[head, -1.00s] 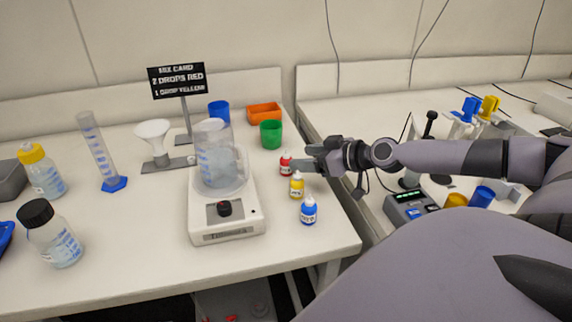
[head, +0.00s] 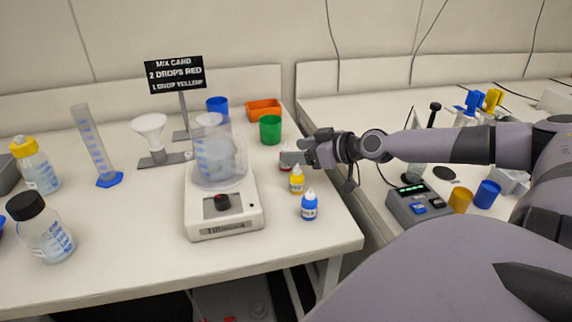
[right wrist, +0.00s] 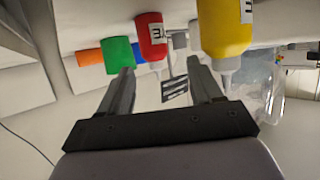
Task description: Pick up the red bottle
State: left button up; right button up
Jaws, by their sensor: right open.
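My left gripper is not in view.
A yellow bottle (head: 297,180) stands close beside the red one, with a blue bottle (head: 309,206) nearer the front. A green cup (head: 270,130) and orange tray (head: 264,110) are behind. A stirrer plate (head: 224,215) with a beaker stands left. The table's right edge is close.

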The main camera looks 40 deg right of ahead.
jog(key=shift+w+d+f+b, duration=0.15)
jog(key=shift+w+f+b, duration=0.2)
jog(key=shift+b, duration=0.55)
jog(key=shift+w+r, duration=0.15)
jog(key=shift+x, duration=0.95)
jog(key=shift+c, duration=0.4)
jog(key=c, duration=1)
